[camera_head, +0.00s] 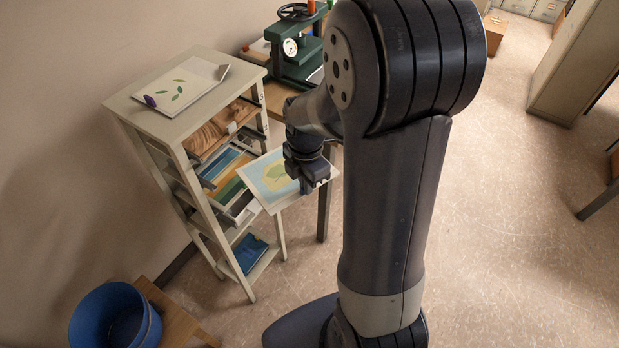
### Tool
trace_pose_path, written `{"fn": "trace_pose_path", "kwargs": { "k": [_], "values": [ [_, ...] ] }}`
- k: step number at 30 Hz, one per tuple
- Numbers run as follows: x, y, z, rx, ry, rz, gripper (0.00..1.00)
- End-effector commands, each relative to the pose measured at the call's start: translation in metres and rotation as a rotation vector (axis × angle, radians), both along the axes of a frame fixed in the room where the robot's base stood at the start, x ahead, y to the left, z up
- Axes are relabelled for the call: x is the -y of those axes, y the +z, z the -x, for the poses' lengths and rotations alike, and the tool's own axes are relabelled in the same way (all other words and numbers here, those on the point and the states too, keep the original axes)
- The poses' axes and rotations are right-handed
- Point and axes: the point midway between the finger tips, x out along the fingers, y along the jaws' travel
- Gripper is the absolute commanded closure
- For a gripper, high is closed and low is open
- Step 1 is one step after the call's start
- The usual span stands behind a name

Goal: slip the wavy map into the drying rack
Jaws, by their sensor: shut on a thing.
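The map (261,184) is a pale sheet with a light blue and yellow-green print. My gripper (310,186) is shut on its right side and holds it about level, in front of the drying rack. The drying rack (186,190) is a tall cream frame at the left with several shelves. The map's left corner is close to the rack's open front, near a middle shelf with blue and yellow sheets (226,168). I cannot tell whether the corner touches the rack. My arm hides part of the area to the right of the gripper.
A botanical print (180,92) lies on the rack's top. A brown sheet (212,132) and a blue item (250,253) lie on other shelves. A green press (298,50) stands behind on a table. A blue bucket (112,318) is at lower left.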

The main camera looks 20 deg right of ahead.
Motion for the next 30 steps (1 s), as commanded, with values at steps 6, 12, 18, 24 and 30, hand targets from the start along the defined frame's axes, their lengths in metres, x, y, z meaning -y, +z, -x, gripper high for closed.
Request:
{"fn": "trace_pose_path", "kwargs": {
  "k": [6, 12, 18, 24, 30],
  "values": [
    [0.002, 0.016, 0.011, 0.002, 0.263, 0.000, 1.00],
    [0.003, 0.019, 0.014, 0.001, 0.347, 0.000, 1.00],
    [0.003, 0.019, 0.014, 0.001, 0.350, 0.000, 1.00],
    [0.003, 0.017, 0.013, 0.000, 0.349, 0.000, 1.00],
    [-0.003, 0.008, 0.005, 0.001, 0.350, 0.000, 1.00]
  ]
}}
